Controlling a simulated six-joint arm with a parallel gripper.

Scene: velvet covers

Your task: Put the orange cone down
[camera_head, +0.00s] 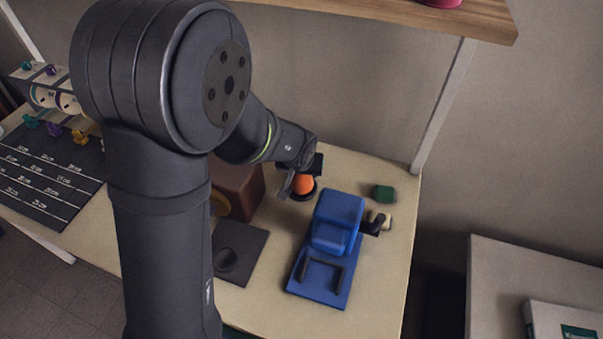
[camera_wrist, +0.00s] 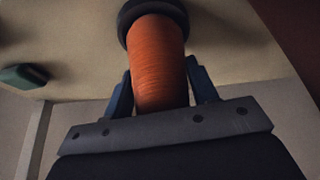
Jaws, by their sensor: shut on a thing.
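The orange cone (camera_head: 303,184) is a cone of orange thread with a dark round base, at the back of the table, left of the blue machine. In the wrist view the cone (camera_wrist: 159,62) stands between the two blue fingers of my gripper (camera_wrist: 158,85), its dark base at the far end. My gripper (camera_head: 292,184) is shut on it in the head view, partly hiding it. The base looks close to the tabletop (camera_head: 375,262); I cannot tell whether it touches.
A blue machine (camera_head: 338,215) stands close on the cone's right. A brown box (camera_head: 240,186) is on its left. A small green block (camera_head: 383,193) lies farther right. A dark pad (camera_head: 242,243) lies in front of the box. A wooden shelf (camera_head: 400,14) hangs above.

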